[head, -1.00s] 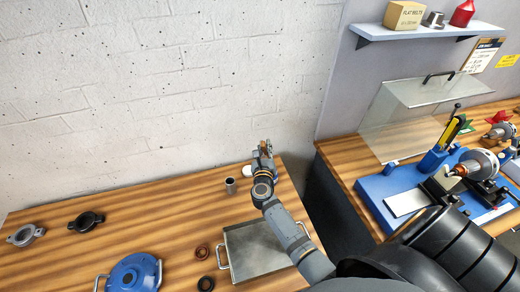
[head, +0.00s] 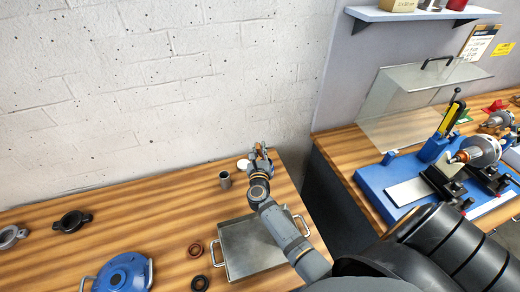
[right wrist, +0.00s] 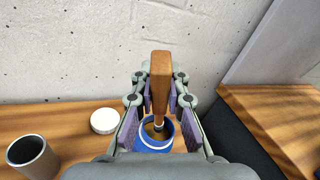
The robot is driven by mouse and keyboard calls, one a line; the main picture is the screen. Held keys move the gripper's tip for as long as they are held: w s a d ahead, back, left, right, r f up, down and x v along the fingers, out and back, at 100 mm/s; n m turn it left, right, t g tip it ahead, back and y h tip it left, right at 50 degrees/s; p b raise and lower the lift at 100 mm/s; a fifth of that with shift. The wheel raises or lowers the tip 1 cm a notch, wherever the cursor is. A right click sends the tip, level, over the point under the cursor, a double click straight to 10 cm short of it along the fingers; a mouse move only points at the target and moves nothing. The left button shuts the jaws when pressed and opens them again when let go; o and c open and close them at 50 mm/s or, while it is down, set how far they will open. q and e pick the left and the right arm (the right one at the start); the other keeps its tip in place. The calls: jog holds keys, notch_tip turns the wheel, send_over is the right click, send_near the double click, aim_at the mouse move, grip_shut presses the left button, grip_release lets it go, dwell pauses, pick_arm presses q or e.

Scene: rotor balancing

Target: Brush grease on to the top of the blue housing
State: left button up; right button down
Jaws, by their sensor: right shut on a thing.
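The blue housing (head: 130,271) sits on the wooden bench at the lower left of the head view, its lower part cut off by the frame. My right gripper (head: 261,153) is at the bench's back right corner, far from the housing. In the right wrist view my right gripper (right wrist: 160,98) is shut on the brown handle of a brush (right wrist: 160,68), held upright. The brush's lower end is inside an open blue pot (right wrist: 143,146) with brownish contents; its bristles are hidden. My left gripper is not in view.
A white lid (right wrist: 104,120) and a metal cup (right wrist: 34,157) stand left of the pot. A metal tray (head: 229,262), two rings (head: 197,249) and dark clamp-like parts (head: 71,221) lie on the bench. A gap separates it from the right bench with a blue fixture (head: 375,183).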

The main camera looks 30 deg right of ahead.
jog(key=shift+s+f+b, duration=0.1)
jog(key=shift+f+b, duration=0.65)
dwell(1.8)
notch_tip(320, 180, up, 7)
jog(key=p, duration=0.6)
jog(key=shift+r+p, duration=0.15)
jog(key=shift+p, duration=0.2)
